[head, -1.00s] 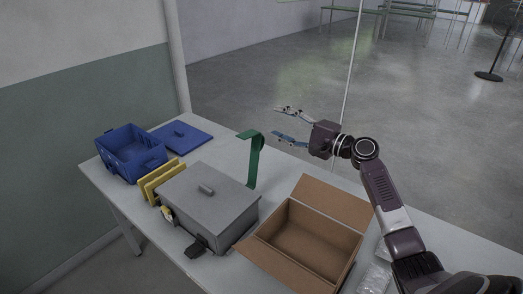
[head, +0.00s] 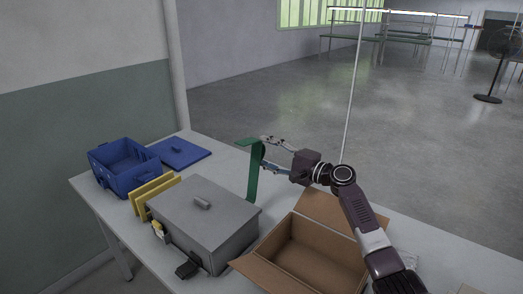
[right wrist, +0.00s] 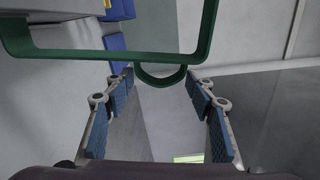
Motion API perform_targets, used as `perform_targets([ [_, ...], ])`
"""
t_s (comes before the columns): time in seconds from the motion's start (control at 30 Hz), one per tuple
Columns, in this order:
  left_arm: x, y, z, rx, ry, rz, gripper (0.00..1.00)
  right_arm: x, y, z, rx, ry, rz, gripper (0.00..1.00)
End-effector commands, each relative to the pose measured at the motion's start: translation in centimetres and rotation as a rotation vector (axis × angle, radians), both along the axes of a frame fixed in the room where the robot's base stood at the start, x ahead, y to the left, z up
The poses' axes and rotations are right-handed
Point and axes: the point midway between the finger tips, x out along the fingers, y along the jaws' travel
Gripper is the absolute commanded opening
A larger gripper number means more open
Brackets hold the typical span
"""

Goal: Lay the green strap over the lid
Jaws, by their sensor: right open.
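The grey box (head: 230,243) stands on the table with its grey lid (head: 175,205) on top and a small handle (head: 202,203) in the lid's middle. The green strap (head: 253,178) rises upright at the box's far right side, its upper end bent over to the left. My right gripper (head: 265,152) is open at the strap's upper part, coming from the right. In the right wrist view the strap (right wrist: 205,35) crosses ahead, and its curved loop lies between the open fingertips. I cannot tell whether the fingers touch it. My left gripper is not in view.
An open cardboard box (head: 318,252) stands right of the grey box, below my right arm. Yellow panels (head: 153,192), a blue crate (head: 125,168) and a flat blue lid (head: 181,153) are at the left. The table behind the strap is clear.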

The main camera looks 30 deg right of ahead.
Motion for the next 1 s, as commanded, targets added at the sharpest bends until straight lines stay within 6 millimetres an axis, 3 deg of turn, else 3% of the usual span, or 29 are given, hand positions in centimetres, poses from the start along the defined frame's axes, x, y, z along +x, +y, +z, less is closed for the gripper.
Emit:
perform_targets([
  [0.2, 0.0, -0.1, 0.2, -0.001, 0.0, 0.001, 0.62, 1.6, 0.7, 0.0, 0.001, 0.0, 0.0, 0.51],
  [0.5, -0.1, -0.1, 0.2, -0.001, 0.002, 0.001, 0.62, 1.7, 0.7, -0.1, -0.001, 0.001, 0.0, 0.5],
  [0.9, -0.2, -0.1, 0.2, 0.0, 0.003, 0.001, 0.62, 1.7, 0.7, -0.1, -0.001, 0.001, 0.0, 0.06],
  [1.0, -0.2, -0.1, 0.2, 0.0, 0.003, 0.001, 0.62, 1.7, 0.7, -0.1, -0.001, 0.001, 0.0, 0.0],
])
